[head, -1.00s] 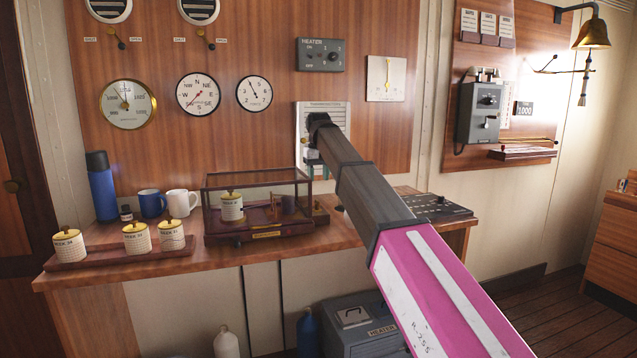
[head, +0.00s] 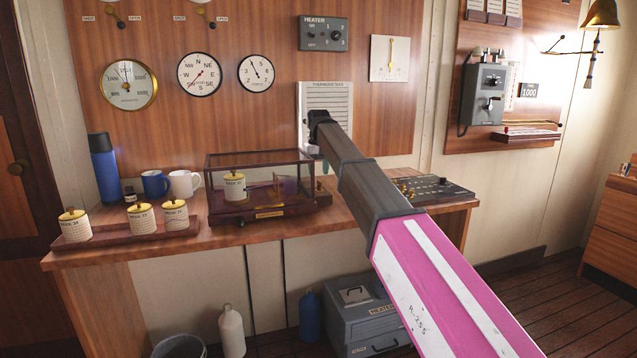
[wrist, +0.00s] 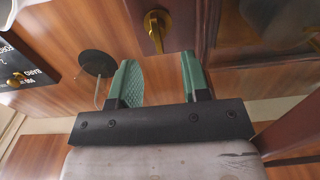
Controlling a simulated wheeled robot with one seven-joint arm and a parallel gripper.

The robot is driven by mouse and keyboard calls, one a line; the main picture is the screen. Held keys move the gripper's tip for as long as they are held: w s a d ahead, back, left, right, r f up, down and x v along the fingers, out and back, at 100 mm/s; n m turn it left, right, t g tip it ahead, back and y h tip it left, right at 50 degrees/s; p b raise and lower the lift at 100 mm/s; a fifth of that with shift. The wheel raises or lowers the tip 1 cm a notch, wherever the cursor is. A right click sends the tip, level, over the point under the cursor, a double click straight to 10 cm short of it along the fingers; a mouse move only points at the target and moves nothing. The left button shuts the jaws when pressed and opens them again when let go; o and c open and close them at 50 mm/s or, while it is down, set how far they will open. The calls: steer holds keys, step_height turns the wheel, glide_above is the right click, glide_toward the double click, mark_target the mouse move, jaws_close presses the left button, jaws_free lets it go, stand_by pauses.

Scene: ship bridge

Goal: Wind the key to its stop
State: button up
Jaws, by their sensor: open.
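A brass key (wrist: 156,30) stands out from a dark reddish wood face in the wrist view. My gripper (wrist: 156,58) has two green fingers, spread apart and empty. The key lies just beyond the fingertips, roughly in line with the gap, and appears apart from both fingers. In the head view, my gripper is mostly hidden behind my dark forearm, near the right end of a glass-topped wooden case (head: 260,160). The key cannot be made out there. The case holds a white jar with a yellow lid (head: 235,187).
The case stands on a wooden bench (head: 215,238). A black switch panel (head: 435,189) lies right of my arm. Mugs (head: 185,184), a blue flask (head: 104,167) and a jar tray (head: 190,229) are to the left. A dark round object (wrist: 97,63) is left of my fingers.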

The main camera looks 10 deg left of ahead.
mark_target(320, 186)
steer(key=shift+f, duration=2.35)
jaws_close()
